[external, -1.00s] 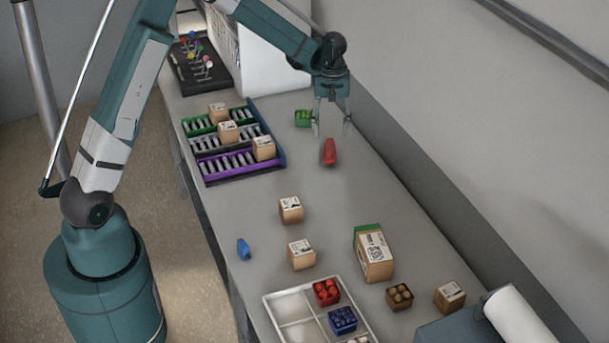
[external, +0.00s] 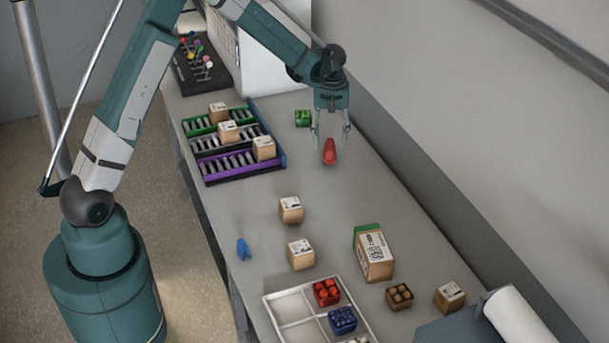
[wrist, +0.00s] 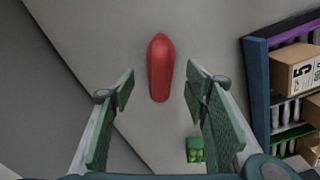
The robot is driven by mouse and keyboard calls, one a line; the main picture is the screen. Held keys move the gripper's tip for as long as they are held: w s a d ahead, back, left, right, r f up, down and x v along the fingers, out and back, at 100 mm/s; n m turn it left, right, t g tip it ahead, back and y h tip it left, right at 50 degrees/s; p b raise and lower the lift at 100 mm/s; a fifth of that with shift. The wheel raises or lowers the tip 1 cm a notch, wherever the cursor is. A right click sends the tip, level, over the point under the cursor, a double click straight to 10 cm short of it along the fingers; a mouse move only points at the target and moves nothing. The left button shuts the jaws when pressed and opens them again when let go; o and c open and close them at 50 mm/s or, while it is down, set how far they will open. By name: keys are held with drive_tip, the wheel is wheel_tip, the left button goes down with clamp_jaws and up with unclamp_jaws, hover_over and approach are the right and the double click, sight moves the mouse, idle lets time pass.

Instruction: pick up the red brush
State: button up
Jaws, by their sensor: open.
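The red brush (external: 329,152) lies on the grey table, between the roller rack and the wall. In the wrist view the red brush (wrist: 160,67) shows as a smooth elongated red shape, ahead of and between the fingertips. My gripper (external: 331,138) is open, with its fingers pointing down close to the brush. In the wrist view my gripper (wrist: 160,88) has its two green-padded fingers spread wide, with nothing between the pads. I cannot tell the exact height of the fingertips above the table.
A green box (external: 303,118) sits just behind the gripper; it also shows in the wrist view (wrist: 195,150). A roller rack (external: 284,158) with cartons stands left. Cartons (external: 291,210), a blue object (external: 243,249) and a white tray (external: 272,299) are nearer. Table around the brush is clear.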

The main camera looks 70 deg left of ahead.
sight(330, 145)
drive_tip(key=shift+f, duration=1.8)
drive_tip(key=c, duration=1)
